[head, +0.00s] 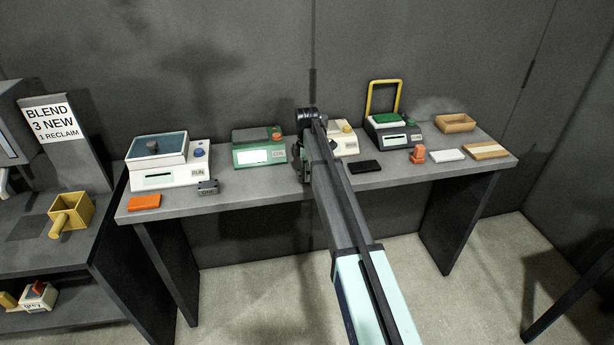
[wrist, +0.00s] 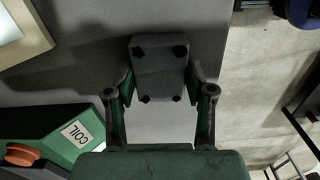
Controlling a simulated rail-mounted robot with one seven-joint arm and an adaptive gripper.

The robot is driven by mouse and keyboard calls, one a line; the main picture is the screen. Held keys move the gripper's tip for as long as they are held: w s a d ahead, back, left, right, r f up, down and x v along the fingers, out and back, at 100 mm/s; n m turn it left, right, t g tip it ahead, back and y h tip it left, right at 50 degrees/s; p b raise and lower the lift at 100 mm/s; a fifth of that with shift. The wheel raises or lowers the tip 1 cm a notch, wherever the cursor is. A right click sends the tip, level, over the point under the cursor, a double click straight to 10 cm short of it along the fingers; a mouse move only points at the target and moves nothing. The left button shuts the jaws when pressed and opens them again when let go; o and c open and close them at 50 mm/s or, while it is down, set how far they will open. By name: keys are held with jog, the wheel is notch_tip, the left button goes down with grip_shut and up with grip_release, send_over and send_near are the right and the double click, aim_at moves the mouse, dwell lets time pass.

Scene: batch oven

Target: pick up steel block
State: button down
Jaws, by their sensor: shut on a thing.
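The steel block (wrist: 160,68) shows in the wrist view as a dark grey block with dark round marks near its corners. It sits between the two fingers of my gripper (wrist: 160,92), which is shut on it. In the head view my gripper (head: 303,163) is over the front part of the bench, between the green machine and the cream machine. My arm hides most of the gripper and the block there. I cannot tell whether the block touches the bench.
The green machine (head: 258,148) with an orange knob is just left of my gripper. A cream machine (head: 345,143) is on the right, with a black slab (head: 365,167) nearby. A small grey box (head: 208,187) and an orange slab (head: 145,202) lie farther left. The bench (head: 245,192) has bare front surface.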

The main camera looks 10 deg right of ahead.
jog(key=shift+r, duration=0.1)
notch_tip(320, 180, up, 20)
jog(key=b, duration=0.4)
jog(key=shift+b, duration=0.4)
dwell(0.7)
